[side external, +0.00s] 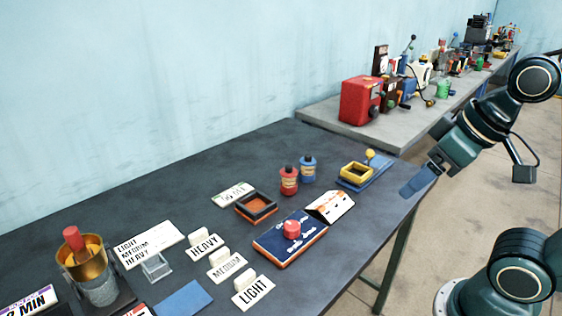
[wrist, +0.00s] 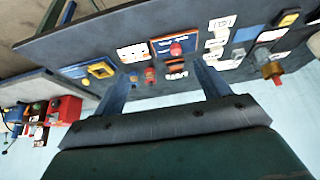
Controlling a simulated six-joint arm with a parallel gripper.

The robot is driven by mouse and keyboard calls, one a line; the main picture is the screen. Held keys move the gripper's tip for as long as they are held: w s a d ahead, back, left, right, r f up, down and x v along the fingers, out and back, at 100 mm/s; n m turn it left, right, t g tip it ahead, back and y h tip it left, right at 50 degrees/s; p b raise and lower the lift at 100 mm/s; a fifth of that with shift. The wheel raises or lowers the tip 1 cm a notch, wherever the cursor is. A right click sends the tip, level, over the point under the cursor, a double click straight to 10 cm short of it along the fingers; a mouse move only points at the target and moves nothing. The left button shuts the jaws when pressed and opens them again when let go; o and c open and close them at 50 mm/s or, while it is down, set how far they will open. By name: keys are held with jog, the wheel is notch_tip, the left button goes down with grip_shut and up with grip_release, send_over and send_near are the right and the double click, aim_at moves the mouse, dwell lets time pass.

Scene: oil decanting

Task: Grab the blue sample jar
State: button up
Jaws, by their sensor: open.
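The blue sample jar (side external: 308,169) stands upright on the dark table, just behind and right of a red jar (side external: 289,181). In the wrist view the blue jar (wrist: 134,78) shows small and far off, close to the left finger, with the red jar (wrist: 150,75) beside it. My gripper (side external: 408,190) is in the air by the table's right end, well right of the jars and apart from them. In the wrist view my gripper (wrist: 162,70) has its two blue fingers wide apart with nothing held between them.
A blue base with a yellow square frame and knob (side external: 355,171) lies between the jars and my gripper. A red-knobbed panel (side external: 289,238) and an orange-lined tray (side external: 256,207) are in front of the jars. A brass cup (side external: 82,262) stands at left. A grey bench (side external: 335,116) holds machines behind.

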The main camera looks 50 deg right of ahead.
jog(key=w+d+r+m+g, duration=0.1)
jog(key=w+r+m, duration=0.15)
jog(key=w, duration=0.35)
jog(key=w+d+r+m, duration=0.2)
jog(key=w+r, duration=0.1)
jog(key=w, duration=0.2)
jog(key=m+g, duration=0.5)
jog(key=m, duration=0.9)
send_over(309, 155)
jog(key=shift+n, duration=0.25)
notch_tip(309, 155, down, 16)
jog(key=shift+w+d+r, duration=0.1)
jog(key=shift+w, duration=0.05)
jog(key=shift+f, duration=4.35)
